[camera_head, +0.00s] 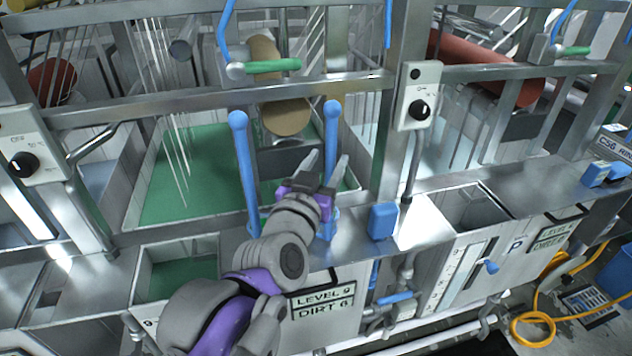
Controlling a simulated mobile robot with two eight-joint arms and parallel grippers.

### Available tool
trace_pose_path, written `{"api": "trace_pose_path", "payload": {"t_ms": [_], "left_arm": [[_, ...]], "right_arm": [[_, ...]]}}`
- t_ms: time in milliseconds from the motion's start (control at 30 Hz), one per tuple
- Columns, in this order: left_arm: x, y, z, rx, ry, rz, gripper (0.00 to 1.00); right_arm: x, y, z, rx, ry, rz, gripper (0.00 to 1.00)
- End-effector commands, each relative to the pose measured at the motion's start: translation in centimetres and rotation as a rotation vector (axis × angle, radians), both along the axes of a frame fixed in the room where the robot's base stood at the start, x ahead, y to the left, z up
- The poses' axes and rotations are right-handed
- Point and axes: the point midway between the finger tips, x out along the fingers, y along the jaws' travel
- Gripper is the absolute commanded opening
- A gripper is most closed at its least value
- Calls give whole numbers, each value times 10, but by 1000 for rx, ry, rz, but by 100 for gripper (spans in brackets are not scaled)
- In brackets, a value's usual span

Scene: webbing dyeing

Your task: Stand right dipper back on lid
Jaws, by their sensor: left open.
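The right dipper (331,130) is a blue rod with a rounded knob on top. It looks upright, its lower end near the steel top surface (350,247), which seems to be the lid. A matching left dipper (244,165) stands upright to its left. My left gripper (327,163) reaches in from below, its two grey fingers apart and pointing up. In the picture the right dipper's shaft passes between the fingertips; I cannot tell whether they touch it. The gripper hides part of the shaft. My right gripper is not in view.
A vat with green liquid (200,165) lies behind the dippers, with a smaller green-filled opening (183,277) at front left. A steel frame post (397,110) with a control box (418,95) stands to the right. A blue block (382,221) sits right of the gripper.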

Motion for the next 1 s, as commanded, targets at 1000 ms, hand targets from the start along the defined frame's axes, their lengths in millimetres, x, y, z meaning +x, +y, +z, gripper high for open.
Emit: {"api": "trace_pose_path", "payload": {"t_ms": [1000], "left_arm": [[-61, 17, 0, 0, 0, 0, 54]], "right_arm": [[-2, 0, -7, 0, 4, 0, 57]]}}
